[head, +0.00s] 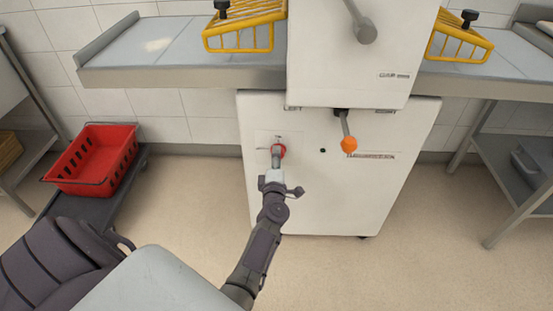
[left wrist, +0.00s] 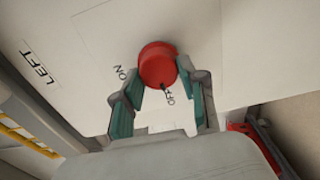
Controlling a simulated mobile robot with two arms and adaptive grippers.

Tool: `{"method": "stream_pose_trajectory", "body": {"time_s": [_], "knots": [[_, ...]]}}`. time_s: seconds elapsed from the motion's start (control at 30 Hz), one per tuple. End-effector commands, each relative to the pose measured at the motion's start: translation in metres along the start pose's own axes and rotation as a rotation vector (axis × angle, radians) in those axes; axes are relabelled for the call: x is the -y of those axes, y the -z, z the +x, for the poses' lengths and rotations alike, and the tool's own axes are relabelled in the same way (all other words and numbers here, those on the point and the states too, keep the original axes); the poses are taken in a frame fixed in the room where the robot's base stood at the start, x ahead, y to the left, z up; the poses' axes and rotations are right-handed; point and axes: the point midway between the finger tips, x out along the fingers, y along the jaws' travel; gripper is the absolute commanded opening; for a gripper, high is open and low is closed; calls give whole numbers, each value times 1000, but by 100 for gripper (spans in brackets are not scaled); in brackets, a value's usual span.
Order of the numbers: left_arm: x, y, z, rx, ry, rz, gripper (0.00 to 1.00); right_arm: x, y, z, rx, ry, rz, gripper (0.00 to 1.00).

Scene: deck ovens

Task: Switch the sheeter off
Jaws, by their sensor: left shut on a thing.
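The sheeter (head: 340,190) is a white cabinet with a panel marked LEFT in the left wrist view. Its red rotary knob (head: 279,150) sits on the front left of the lower cabinet, and it also shows in the left wrist view (left wrist: 157,60). ON and OFF labels are beside the knob, and its dark pointer mark lies at OFF. My left gripper (head: 276,162) is at the knob, with its green-padded fingers (left wrist: 160,80) on both sides, shut on it. My right gripper is not in view.
An orange-tipped lever (head: 349,144) hangs right of the knob. Yellow wire guards (head: 245,30) and grey side tables (head: 180,75) flank the sheeter above. A red crate (head: 92,160) on a dark dolly stands at left. The floor before the cabinet is clear.

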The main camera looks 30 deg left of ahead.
Motion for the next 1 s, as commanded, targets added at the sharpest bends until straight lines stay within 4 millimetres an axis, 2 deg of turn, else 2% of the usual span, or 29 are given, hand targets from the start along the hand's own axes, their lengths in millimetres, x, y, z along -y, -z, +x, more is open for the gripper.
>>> {"method": "stream_pose_trajectory", "body": {"time_s": [0.4,0.43,0.57,0.87,1.0], "knots": [[1,0,0,0,2,-11,7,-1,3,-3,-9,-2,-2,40],[1,0,0,0,2,-10,43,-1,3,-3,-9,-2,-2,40],[1,0,0,0,1,-10,65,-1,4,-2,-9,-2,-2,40],[0,0,0,0,1,-5,66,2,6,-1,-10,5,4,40],[-1,0,0,0,1,58,66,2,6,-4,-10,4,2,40]]}}
